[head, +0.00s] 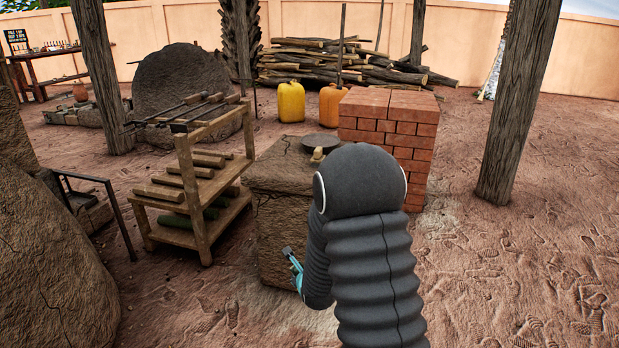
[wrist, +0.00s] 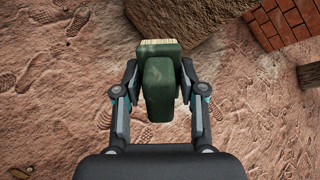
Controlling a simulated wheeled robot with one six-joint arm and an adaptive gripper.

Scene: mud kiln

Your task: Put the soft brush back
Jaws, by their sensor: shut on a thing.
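The soft brush (wrist: 158,88) has a dark green body and a pale bristle edge at its far end. My gripper (wrist: 159,72) is shut on it, with one finger on each side of its green body. The brush hangs over the bare earth floor in the wrist view. In the head view only a small teal-and-grey part of my gripper (head: 292,265) shows, in front of the mud block; my dark arm stands before the rest, and I cannot make out the brush there.
The mud block (head: 280,225) bears a dark round plate (head: 320,143) and a small pale thing. To its left stands a wooden rack (head: 196,227) with rods and green pieces. A brick stack (head: 420,155) stands behind. Open floor (head: 530,270) lies to the right.

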